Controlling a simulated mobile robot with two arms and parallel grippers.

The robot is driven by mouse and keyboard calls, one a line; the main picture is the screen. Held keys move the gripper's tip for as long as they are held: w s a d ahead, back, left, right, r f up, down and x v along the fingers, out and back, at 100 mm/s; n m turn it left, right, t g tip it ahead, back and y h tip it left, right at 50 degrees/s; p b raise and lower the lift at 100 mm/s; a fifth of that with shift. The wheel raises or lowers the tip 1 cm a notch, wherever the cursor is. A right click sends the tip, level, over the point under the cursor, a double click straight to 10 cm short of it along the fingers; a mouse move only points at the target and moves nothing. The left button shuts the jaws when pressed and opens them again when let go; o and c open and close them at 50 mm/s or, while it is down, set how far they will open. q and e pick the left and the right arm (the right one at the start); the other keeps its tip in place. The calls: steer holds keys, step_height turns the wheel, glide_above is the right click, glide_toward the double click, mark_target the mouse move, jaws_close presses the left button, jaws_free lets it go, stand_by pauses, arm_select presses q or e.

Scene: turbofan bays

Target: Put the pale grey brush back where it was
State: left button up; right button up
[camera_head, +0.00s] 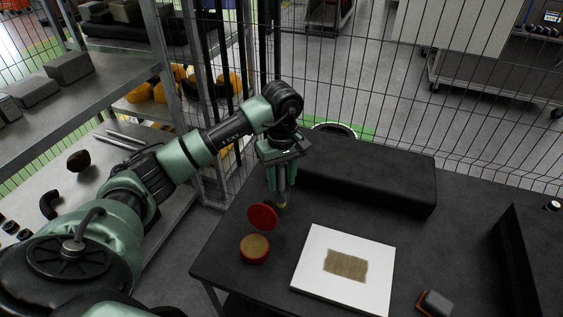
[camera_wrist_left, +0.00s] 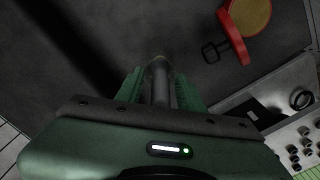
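The pale grey brush (camera_head: 282,194) is upright between the green fingers of my left gripper (camera_head: 279,178), with a tan tip pointing down. In the left wrist view the brush (camera_wrist_left: 159,82) runs between both fingers of the gripper (camera_wrist_left: 161,92). The gripper looks shut on it, above the back left part of the dark table (camera_head: 225,247). I cannot tell whether the tip touches the table. My right gripper is not in view.
A red tin (camera_head: 254,249) with tan contents and a raised red lid (camera_head: 262,217) stands close in front of the brush. A white board (camera_head: 318,283) with a tan patch lies to the right. A long black block (camera_head: 370,181) lies behind. A grey block (camera_head: 436,303) sits front right.

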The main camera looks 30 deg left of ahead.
mark_target(282, 166)
arm_select(q)
step_height(282, 166, up, 6)
steer(key=shift+w+f+b, duration=0.15)
steer(key=shift+f+b, duration=0.05)
steer(key=shift+b, duration=0.9)
step_height(282, 166, up, 4)
steer(key=shift+r, duration=0.9)
steer(key=shift+f, duration=0.1)
